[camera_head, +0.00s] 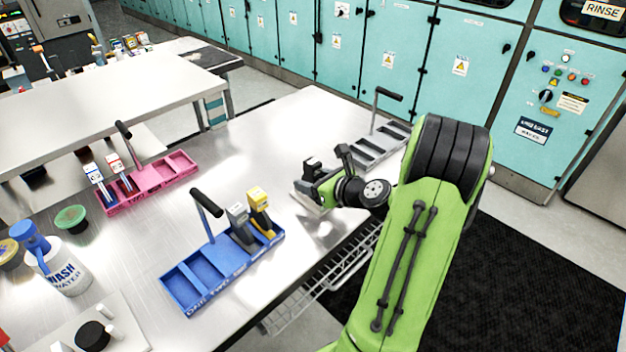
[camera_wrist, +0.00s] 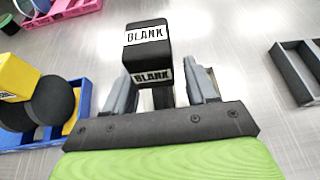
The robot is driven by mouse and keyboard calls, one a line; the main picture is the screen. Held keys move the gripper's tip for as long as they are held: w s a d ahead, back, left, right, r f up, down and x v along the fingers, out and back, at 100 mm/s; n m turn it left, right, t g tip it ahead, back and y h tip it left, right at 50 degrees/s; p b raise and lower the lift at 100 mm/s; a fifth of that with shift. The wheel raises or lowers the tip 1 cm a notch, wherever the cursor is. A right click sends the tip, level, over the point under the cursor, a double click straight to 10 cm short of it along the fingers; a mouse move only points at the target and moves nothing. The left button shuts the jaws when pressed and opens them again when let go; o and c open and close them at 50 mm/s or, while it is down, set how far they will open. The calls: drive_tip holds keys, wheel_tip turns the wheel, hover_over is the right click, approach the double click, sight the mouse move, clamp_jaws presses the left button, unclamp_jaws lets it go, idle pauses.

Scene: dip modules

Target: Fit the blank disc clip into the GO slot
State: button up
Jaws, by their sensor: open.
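The blank disc clip, a black block with white BLANK labels, stands between my gripper's fingers in the wrist view (camera_wrist: 147,55). In the head view its dark top (camera_head: 312,164) shows at the table's right part. My gripper (camera_head: 328,178) is open, with one grey finger on each side of the clip in the wrist view (camera_wrist: 163,92); a firm grip does not show. The clip's lower part is hidden by the gripper. The blue rack (camera_head: 185,304) has lettering starting ONE, TWO on its front; its other labels are too small to read. I cannot make out a GO label.
The blue rack holds a grey clip (camera_head: 239,222) and a yellow clip (camera_head: 260,208); its left slots are empty. A pink rack (camera_head: 113,208) holds two white-topped clips. A grey rack (camera_head: 366,160) behind my gripper looks empty. A wash bottle (camera_head: 60,268) stands at the left.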

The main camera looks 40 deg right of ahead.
drive_tip(key=p+v, duration=0.2)
drive_tip(key=v, duration=1)
drive_tip(key=w+a+n+g+y, duration=0.3)
drive_tip(key=a+n+g, duration=0.3)
drive_tip(key=a+n, duration=1)
drive_tip(key=s+a+r+n+g+h, duration=0.1)
drive_tip(key=s+a+r+n, duration=0.2)
drive_tip(key=n, duration=0.7)
drive_tip(key=s+a+r+n+g+h, duration=0.1)
drive_tip(key=s+a+r+n, duration=0.2)
drive_tip(key=s+a+n, duration=0.4)
drive_tip(key=s+n, duration=0.2)
drive_tip(key=shift+r+n+h, duration=0.35)
drive_tip(key=shift+n+h, duration=0.05)
